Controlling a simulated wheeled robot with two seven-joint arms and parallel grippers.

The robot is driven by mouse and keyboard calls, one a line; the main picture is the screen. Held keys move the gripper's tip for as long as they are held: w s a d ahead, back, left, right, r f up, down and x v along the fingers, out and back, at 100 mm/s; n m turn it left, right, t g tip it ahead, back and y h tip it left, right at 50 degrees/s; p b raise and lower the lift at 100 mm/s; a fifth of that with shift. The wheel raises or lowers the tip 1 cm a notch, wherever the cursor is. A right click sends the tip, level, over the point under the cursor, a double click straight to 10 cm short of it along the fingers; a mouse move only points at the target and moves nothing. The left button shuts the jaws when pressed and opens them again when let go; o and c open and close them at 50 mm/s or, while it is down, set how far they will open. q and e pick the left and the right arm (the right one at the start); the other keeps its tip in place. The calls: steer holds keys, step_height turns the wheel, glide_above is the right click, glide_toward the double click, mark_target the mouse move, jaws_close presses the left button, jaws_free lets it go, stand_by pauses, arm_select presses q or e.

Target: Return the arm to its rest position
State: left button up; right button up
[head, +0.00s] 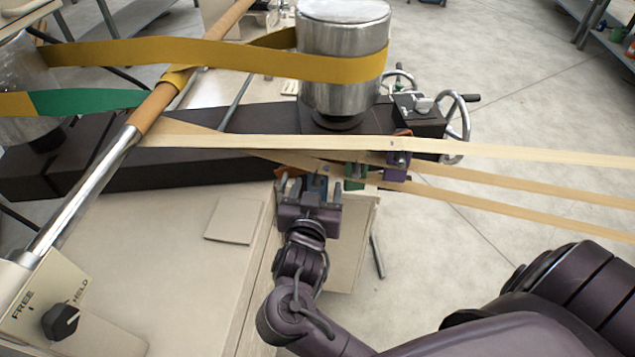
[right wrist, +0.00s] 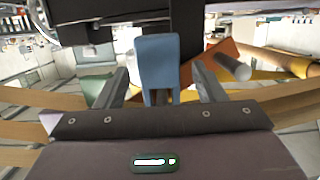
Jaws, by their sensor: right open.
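My right gripper (head: 309,187) reaches up from the lower right in the head view, just below the tan strips beside the machine's dark beam. Its two fingers are apart. The gripper also shows in the right wrist view (right wrist: 162,84), with a blue tab (right wrist: 158,62) standing between and beyond the fingers. I cannot tell whether the fingers touch the tab. In the head view, small blue, green and purple blocks (head: 396,163) sit along the strips close to the fingertips. My left gripper is not in view.
Tan strips (head: 520,153) run off to the right above my right forearm. A metal drum (head: 344,60) carries a yellow belt (head: 200,54). Handwheels (head: 458,125) stand right of the dark beam (head: 190,172). The floor at right is open.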

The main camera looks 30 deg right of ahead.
steer(key=p+v, duration=0.2)
steer(key=v, duration=0.4)
steer(key=shift+s+p, duration=0.2)
steer(key=shift+p, duration=0.2)
steer(key=shift+a, duration=0.15)
steer(key=w+a+f+n+y, duration=0.1)
steer(key=a+f+n+y, duration=0.15)
steer(key=f, duration=0.65)
steer(key=w+a+f+n+y, duration=0.15)
steer(key=f+n, duration=0.25)
steer(key=f, duration=0.4)
steer(key=s+d+f+n+g+y, duration=0.1)
steer(key=s+f, duration=0.2)
steer(key=f, duration=0.5)
steer(key=s+d+f+n+g+y, duration=0.1)
steer(key=s+f+n+g+y, duration=0.1)
steer(key=f, duration=0.7)
steer(key=s+d+f+g, duration=0.2)
steer(key=s+f, duration=0.4)
steer(key=s, duration=0.3)
steer(key=s+d+f+g+y, duration=0.1)
steer(key=s+d+f+g, duration=0.1)
steer(key=s+f, duration=0.5)
steer(key=s+d+f+g+y, duration=0.1)
steer(key=s+f+g, duration=0.3)
steer(key=s, duration=0.8)
step_height(320, 180, down, 3)
steer(key=shift+s+d+r, duration=0.2)
steer(key=shift+d, duration=0.5)
